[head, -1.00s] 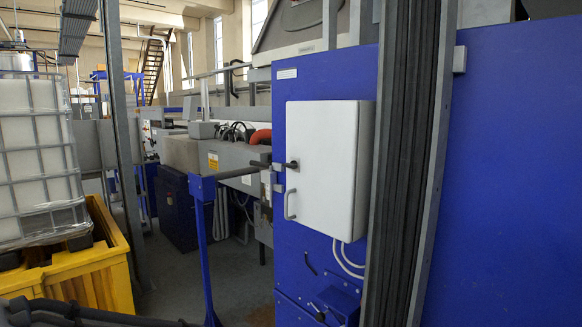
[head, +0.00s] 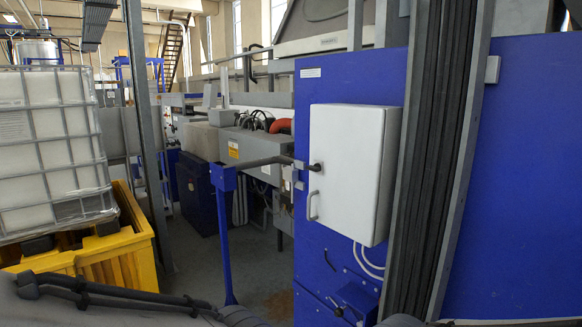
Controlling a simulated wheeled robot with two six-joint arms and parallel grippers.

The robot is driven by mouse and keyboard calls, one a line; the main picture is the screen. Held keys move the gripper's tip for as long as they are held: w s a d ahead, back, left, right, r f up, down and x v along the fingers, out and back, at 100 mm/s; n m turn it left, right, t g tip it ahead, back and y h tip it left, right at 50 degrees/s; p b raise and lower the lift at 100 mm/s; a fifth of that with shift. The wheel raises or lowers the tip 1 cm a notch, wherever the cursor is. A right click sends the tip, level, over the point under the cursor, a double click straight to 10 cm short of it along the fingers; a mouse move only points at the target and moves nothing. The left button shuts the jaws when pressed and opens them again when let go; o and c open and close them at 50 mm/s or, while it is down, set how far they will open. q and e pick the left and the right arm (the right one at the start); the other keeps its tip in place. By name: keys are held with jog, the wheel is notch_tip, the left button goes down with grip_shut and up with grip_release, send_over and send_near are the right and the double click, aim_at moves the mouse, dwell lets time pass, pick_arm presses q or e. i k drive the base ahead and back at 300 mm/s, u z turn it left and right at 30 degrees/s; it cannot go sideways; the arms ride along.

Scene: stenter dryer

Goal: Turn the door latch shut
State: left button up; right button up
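A white cabinet (head: 350,165) is mounted on the blue machine panel right of the middle. Its door looks closed against the box. A small dark latch (head: 315,167) sits at the door's upper left edge and lies roughly level. A pale bar handle (head: 312,206) is below it on the same edge. Neither gripper shows in the head view, so nothing of mine is seen touching the latch.
A blue post (head: 225,235) with a grey rail stands left of the cabinet. A dark ribbed column (head: 436,170) stands close on its right. A caged white tank (head: 50,150) sits over a yellow bin (head: 135,255) at left. Grey floor (head: 190,265) lies between.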

aim_at(316, 167)
jog(key=u, duration=2.4)
jog(key=i, duration=0.55)
jog(key=z, duration=1.65)
